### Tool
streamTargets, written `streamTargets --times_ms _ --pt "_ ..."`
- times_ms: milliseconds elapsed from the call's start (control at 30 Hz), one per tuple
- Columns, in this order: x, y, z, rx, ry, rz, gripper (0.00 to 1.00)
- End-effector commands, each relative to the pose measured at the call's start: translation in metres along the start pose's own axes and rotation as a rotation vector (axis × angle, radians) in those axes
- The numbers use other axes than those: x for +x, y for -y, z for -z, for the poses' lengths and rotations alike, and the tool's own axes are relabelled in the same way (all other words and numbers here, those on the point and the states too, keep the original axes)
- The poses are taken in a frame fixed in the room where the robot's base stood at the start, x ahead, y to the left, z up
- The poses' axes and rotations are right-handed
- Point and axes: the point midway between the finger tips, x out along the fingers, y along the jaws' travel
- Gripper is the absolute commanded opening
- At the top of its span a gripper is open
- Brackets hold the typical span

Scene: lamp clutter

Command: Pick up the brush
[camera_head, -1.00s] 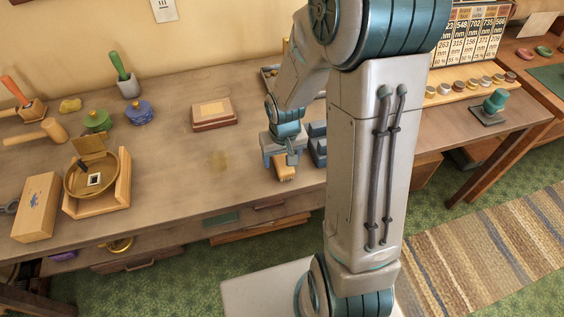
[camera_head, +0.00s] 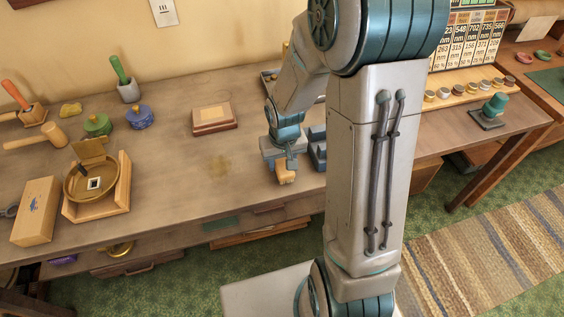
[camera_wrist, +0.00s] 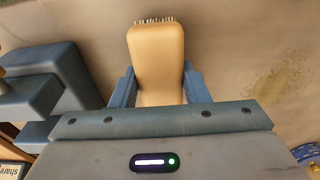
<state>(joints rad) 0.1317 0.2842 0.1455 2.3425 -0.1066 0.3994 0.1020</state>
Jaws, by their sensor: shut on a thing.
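The brush (camera_head: 286,177) is a tan wooden block near the front edge of the wooden desk, below my gripper (camera_head: 284,162). In the wrist view the brush (camera_wrist: 156,55) points away from the palm, with a row of pale bristles showing at its far end. The blue fingers of my gripper (camera_wrist: 160,88) are shut on its two sides. Its near end is hidden by the palm. I cannot tell whether it touches the desk or hangs just above it.
Blue-grey blocks (camera_head: 317,148) stand close to the right of my gripper. A book-like box (camera_head: 213,117) lies to the left on the desk (camera_head: 190,175). A wooden tray with a brass dish (camera_head: 92,180) is further left. The desk between them is mostly clear.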

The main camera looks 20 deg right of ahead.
Motion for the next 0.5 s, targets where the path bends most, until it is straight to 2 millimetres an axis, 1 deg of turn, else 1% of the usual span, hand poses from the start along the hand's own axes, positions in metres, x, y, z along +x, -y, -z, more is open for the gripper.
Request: streamTargets --times_ms 167,233,300,500 --pt "-0.025 0.0 0.004 -0.001 -0.007 -0.001 0.18" --pt "-0.04 -0.002 0.006 0.002 -0.008 -0.001 0.18" --pt "-0.047 -0.022 0.008 0.009 -0.005 -0.002 0.18" --pt "-0.07 -0.063 0.013 0.005 -0.004 -0.002 0.18"
